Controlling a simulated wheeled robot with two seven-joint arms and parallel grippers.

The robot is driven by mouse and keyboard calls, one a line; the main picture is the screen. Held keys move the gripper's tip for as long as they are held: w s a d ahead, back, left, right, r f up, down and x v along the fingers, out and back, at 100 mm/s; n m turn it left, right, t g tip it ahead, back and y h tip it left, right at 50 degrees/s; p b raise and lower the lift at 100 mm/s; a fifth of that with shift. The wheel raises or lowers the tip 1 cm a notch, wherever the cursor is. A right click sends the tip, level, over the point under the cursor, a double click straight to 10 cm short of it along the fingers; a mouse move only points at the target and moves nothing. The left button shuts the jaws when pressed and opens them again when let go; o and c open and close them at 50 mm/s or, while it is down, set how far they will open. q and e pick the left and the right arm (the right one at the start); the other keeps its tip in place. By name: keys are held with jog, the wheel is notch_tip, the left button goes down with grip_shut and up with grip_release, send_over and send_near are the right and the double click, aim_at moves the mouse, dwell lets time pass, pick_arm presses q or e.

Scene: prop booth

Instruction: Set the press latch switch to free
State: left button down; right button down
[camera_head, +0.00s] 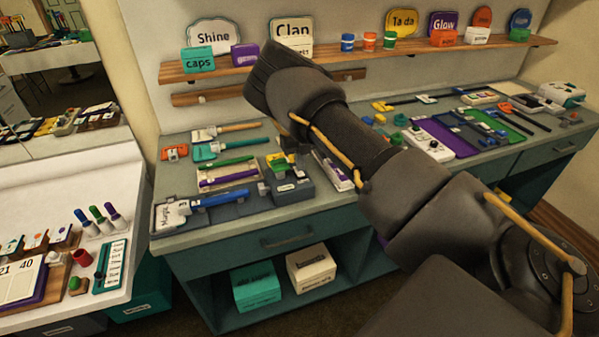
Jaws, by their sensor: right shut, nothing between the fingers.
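A dark grey press-like unit (292,191) stands near the front edge of the teal workbench, left of centre. It has a green and yellow top and a small white label on its front. I take it for the press; its latch switch is too small to make out and may be hidden. My right arm comes in from the lower right and its forearm and wrist cross over the bench. My right gripper (291,146) points down just behind and above the unit, partly covered by my wrist. It is shut and empty. I cannot tell whether it touches the unit. My left gripper is not in view.
A tray with pens (228,175) and a blue-handled tool (220,198) lie left of the unit. Brushes lie behind them. A purple tray (447,137) with tools is on the right. A shelf (222,72) with boxes and signs runs along the wall.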

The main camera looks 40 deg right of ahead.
aim_at(300, 174)
jog(key=shift+f+b, duration=0.55)
jog(key=shift+f, duration=0.4)
jog(key=shift+r, duration=0.1)
dwell(0.4)
jog(key=shift+r+p, duration=0.75)
jog(key=shift+r, duration=0.05)
jog(key=shift+r+p, duration=1.7)
jog(key=shift+r, duration=0.95)
